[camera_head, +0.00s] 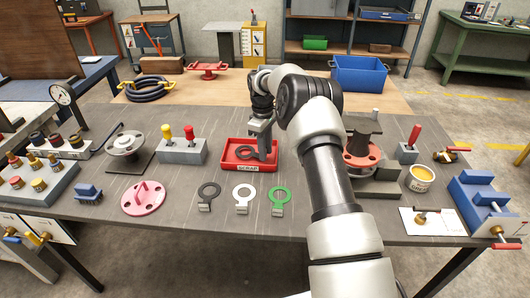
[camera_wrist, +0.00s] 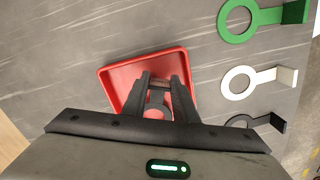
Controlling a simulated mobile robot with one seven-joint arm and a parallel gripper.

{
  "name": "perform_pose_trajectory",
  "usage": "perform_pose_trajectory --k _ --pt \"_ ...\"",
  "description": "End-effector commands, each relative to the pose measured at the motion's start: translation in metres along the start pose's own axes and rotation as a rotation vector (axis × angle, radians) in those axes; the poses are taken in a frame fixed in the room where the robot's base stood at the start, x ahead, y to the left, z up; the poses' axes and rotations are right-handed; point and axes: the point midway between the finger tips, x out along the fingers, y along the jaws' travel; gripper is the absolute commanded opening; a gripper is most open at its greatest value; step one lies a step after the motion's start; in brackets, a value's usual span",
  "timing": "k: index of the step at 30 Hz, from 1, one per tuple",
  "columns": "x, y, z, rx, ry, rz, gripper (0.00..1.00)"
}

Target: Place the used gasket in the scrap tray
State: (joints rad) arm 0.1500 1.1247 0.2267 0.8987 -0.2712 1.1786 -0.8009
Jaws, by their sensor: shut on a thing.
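The red scrap tray (camera_head: 233,166), labelled SCRAP, lies on the grey workbench; it also shows in the wrist view (camera_wrist: 112,76). My gripper (camera_head: 262,154) points down into the tray, with its fingertips low over the tray floor near the right side. In the wrist view my gripper (camera_wrist: 160,82) is shut on a grey piece, seemingly the used gasket (camera_wrist: 157,98), mostly hidden by the fingers. A dark grey ring shape, seemingly the same gasket (camera_head: 245,152), shows left of the fingers in the tray. I cannot tell whether it touches the floor.
A dark ring (camera_head: 208,192), a white ring (camera_head: 243,193) and a green ring (camera_head: 280,197), each with a tab, stand in front of the tray. A grey block with red and yellow handles (camera_head: 183,151) is left. A flanged spool (camera_head: 362,155) is right, behind my arm.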

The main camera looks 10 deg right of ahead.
Motion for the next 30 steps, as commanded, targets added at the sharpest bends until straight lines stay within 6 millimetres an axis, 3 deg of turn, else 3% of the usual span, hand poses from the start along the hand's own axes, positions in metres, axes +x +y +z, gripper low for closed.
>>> perform_pose_trajectory --k 3,13,14,17,26,30 --pt "0.011 0.000 -0.001 0.000 0.000 0.000 0.12" --pt "0.015 0.000 -0.001 0.000 0.000 0.000 0.12" --pt "0.015 0.000 -0.001 0.000 0.000 0.000 0.27" --pt "0.014 0.000 -0.001 0.000 0.000 0.000 0.44" --pt "0.013 0.000 -0.001 0.001 0.000 0.000 0.45" --pt "0.002 0.000 -0.001 0.001 0.001 0.002 0.45"
